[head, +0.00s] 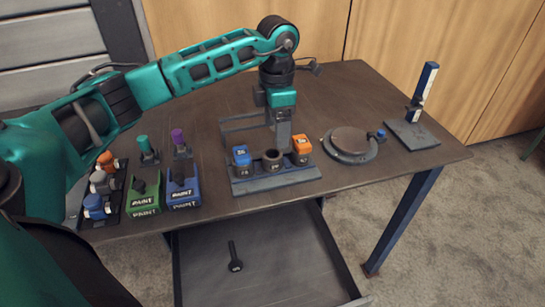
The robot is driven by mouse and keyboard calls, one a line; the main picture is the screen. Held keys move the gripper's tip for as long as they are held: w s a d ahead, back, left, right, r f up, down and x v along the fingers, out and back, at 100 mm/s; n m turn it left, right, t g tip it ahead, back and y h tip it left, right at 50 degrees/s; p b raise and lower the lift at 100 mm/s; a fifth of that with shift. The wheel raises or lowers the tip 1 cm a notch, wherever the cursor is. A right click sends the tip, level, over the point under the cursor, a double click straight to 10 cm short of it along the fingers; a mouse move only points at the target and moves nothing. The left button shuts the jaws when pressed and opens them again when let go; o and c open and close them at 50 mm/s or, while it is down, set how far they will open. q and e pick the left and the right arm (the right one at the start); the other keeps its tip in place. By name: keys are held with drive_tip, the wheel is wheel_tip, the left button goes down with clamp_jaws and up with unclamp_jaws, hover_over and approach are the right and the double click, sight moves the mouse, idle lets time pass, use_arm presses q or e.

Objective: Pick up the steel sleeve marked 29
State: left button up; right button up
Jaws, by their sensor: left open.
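A rack (275,184) near the front edge of the table holds a blue piece (241,157), a dark steel-grey round sleeve (271,160) with an open top, and an orange piece (302,147). The small marks on them are too small to read, so I cannot tell which is 29. My left gripper (283,143) points down just behind the rack, between the grey sleeve and the orange piece. It is open, and its fingertips are partly hidden by the pieces. My right gripper is not in view.
A tray (117,210) with orange, grey and blue pieces stands at the left, beside green (144,203) and blue (183,194) PAINT boxes. A round turntable (350,147) and a stand (414,134) are at right. An open drawer (285,262) below holds a dark tool (235,262).

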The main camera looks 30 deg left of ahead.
sight(272, 154)
use_arm(q)
wheel_tip(272, 154, down, 3)
drive_tip(key=f, duration=0.2)
drive_tip(key=s+f, duration=0.1)
drive_tip(key=f, duration=0.1)
drive_tip(key=shift+s+a+f, duration=0.1)
drive_tip(key=shift+a, duration=0.05)
drive_tip(key=shift+f, duration=0.55)
drive_tip(key=shift+r, duration=0.1)
drive_tip(key=c, duration=1.3)
